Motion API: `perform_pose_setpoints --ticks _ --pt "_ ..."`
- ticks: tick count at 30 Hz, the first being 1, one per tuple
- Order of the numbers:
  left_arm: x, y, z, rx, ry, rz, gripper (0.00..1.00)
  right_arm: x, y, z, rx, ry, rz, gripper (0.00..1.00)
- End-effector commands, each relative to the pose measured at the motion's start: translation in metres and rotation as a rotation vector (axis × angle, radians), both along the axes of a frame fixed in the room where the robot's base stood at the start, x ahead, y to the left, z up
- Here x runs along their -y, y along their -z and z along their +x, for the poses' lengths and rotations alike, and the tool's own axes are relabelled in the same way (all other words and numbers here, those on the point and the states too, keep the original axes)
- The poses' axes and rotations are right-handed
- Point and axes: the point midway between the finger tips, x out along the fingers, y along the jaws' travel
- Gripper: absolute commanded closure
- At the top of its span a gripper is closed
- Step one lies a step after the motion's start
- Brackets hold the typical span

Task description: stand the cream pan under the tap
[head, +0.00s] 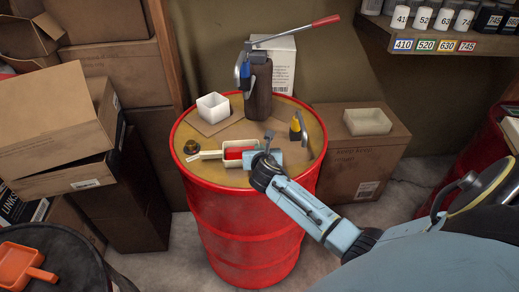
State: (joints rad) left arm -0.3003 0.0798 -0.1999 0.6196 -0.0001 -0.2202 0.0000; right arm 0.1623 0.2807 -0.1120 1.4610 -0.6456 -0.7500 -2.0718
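A shallow cream pan (367,121) sits upright on a cardboard box to the right of the red drum. A smaller cream tray (229,163) with a red thing inside lies on the drum top, a pale handle-like piece at its left. A small yellow and grey fitting (297,126), possibly the tap, stands at the drum top's right side. My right gripper (268,151) is over the drum's front right part, beside the small tray and well left of the cream pan; whether its fingers are apart is too small to tell. My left gripper is out of view.
The red drum (245,220) also carries a white square cup (213,108), a brown cap (191,147) and a dark pump (258,90) with a long red-handled lever. Cardboard boxes (60,130) crowd the left. A shelf (430,40) of jars hangs upper right.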

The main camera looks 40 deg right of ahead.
Motion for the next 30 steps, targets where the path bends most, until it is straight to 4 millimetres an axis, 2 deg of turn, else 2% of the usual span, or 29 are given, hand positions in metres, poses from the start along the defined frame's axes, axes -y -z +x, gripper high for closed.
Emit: perform_pose_setpoints --ticks 13,15,19,30 --pt "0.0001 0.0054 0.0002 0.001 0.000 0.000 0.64 0.0002 0.0088 0.0004 0.001 0.000 -0.002 1.00" --pt "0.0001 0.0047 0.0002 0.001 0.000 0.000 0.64 0.0001 0.0079 0.0005 0.002 0.000 -0.001 0.87" --pt "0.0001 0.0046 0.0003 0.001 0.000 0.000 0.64 0.0001 0.0080 0.0003 0.002 0.000 -0.001 0.71" --pt "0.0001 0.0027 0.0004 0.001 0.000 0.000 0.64 -0.0024 0.0068 -0.0045 -0.002 -0.001 -0.001 0.71"
